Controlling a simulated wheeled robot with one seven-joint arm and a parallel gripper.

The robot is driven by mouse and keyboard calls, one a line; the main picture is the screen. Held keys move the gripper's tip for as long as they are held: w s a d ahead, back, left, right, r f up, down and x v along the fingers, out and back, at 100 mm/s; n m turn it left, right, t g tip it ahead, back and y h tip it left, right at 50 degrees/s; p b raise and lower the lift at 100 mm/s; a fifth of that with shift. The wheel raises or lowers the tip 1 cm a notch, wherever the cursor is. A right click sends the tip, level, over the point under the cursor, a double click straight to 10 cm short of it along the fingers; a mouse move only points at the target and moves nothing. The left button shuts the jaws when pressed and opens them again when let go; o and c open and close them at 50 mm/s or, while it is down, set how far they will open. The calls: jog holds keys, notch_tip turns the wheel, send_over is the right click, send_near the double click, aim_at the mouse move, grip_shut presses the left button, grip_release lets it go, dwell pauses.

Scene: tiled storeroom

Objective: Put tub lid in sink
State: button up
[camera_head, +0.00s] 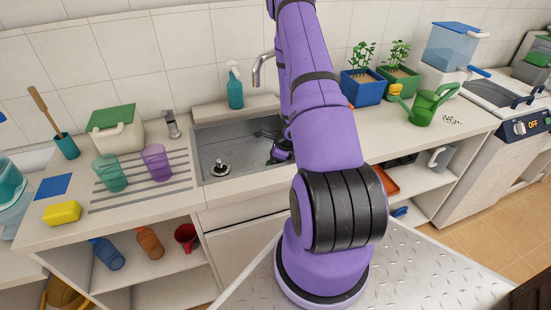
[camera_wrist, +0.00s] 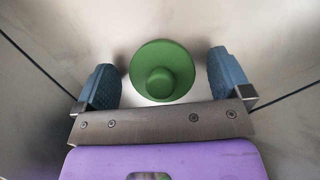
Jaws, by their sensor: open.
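A round green lid (camera_wrist: 162,84) with a raised knob in its middle shows in the wrist view, against bare grey metal. I take it to be the tub lid. My gripper (camera_wrist: 164,80) is open, with one blue-grey finger on each side of the lid and a gap to each. In the head view my gripper (camera_head: 279,150) reaches down into the right part of the metal sink (camera_head: 215,142), partly hidden by my arm. The lid cannot be made out in the head view. Whether it rests on the sink floor is hard to tell.
Left are two cups (camera_head: 155,160) and a cream tub with a rectangular green top (camera_head: 118,135). Planters (camera_head: 363,88) and a green watering can (camera_head: 424,106) stand right.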

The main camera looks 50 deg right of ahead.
jog(key=v, duration=1.2)
jog(key=w+a+r+n+y, duration=0.1)
jog(key=w+a+r+n, duration=0.1)
jog(key=a+r+n, duration=0.75)
jog(key=w+a+r+n, duration=0.35)
jog(key=a+r, duration=0.65)
jog(key=r, duration=0.6)
jog(key=s+a+r+n+h, duration=0.1)
jog(key=s+a+r+n, duration=0.6)
jog(key=s, duration=0.3)
jog(key=s+a+r+n+t+h, duration=0.1)
jog(key=s+a+r+n+h, duration=0.1)
jog(key=s+a+r+n, duration=0.5)
jog(key=s+r+n, duration=0.1)
jog(key=s+n, duration=0.1)
jog(key=shift+s+h, duration=0.3)
jog(key=shift+s, duration=0.05)
